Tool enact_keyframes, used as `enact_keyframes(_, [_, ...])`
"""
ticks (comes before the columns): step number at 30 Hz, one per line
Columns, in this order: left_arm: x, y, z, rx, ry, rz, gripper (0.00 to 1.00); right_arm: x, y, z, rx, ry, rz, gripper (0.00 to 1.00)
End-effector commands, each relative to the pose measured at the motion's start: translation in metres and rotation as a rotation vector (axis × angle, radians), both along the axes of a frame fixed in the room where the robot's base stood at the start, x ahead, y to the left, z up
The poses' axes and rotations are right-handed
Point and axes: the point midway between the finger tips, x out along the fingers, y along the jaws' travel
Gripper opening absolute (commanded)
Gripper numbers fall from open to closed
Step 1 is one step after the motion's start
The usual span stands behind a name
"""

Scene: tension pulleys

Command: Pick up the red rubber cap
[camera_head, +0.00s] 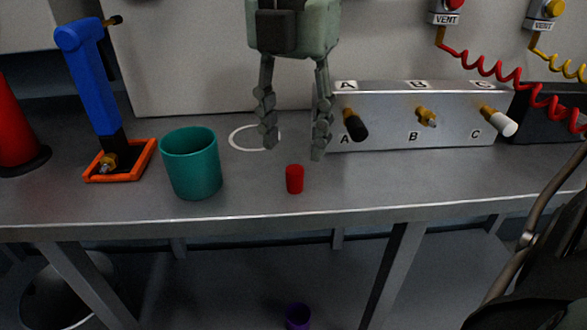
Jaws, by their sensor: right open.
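The red rubber cap (294,179) is a small red cylinder standing on the grey metal bench near its front edge, at the middle of the view. My right gripper (293,150) hangs from the top with its fingers pointing down. Its fingers are apart, with nothing between them. The fingertips appear just above the cap in the picture, apart from it; their exact depth is hard to tell. My left gripper is not in view.
A teal cup (191,163) stands left of the cap. An orange tray (122,163) with a blue device (87,75) is farther left. Behind right is a metal panel (385,104) with ports A, B and C. Red and yellow coiled hoses hang at the right.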

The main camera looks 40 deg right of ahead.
Motion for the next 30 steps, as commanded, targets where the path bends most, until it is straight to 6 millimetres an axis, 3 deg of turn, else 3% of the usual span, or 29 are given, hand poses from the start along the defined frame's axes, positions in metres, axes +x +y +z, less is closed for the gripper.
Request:
enact_keyframes(7, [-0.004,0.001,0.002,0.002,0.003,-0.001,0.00,0.001,-0.002,-0.033,0.005,0.005,0.001,0.46])
enact_keyframes(12, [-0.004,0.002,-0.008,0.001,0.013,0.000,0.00,0.002,-0.003,-0.056,0.007,0.002,0.001,0.46])
enact_keyframes(21, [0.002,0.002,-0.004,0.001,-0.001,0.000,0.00,0.003,-0.003,-0.062,0.007,-0.002,0.001,0.46])
enact_keyframes(30, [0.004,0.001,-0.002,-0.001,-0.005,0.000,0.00,0.003,-0.003,-0.062,0.007,-0.002,0.001,0.11])
